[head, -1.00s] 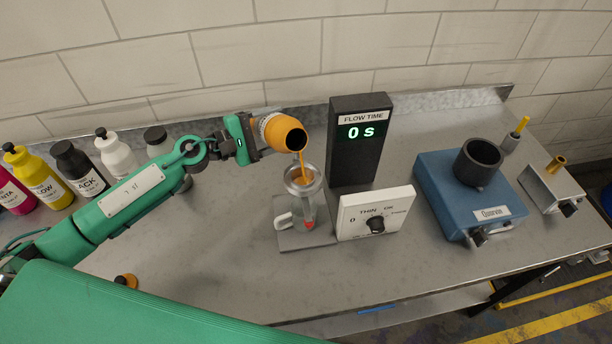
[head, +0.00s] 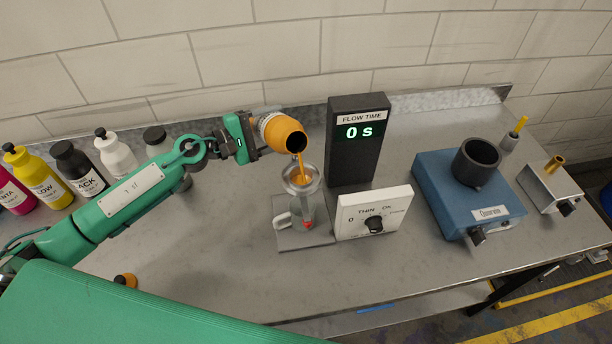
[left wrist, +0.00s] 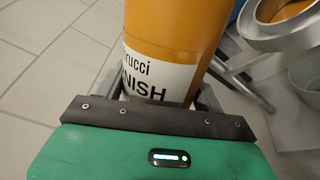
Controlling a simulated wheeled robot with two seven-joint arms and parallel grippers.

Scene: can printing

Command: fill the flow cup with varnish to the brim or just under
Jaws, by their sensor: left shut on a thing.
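My left gripper (head: 250,136) is shut on the orange varnish bottle (head: 284,131), which is tipped with its dark mouth down to the right. An orange stream (head: 301,160) runs from the mouth into the flow cup (head: 302,181), a metal cup on a stand. In the left wrist view the bottle (left wrist: 170,30) shows its white label, and the flow cup (left wrist: 292,20) holds orange varnish at upper right; its exact level is hard to tell. My right gripper is not in view.
The flow time display (head: 358,150) reads 0 s behind the cup. A white dial box (head: 374,212) stands close at the cup's right. A blue device (head: 470,195) stands further right. Several ink bottles (head: 80,170) line the left.

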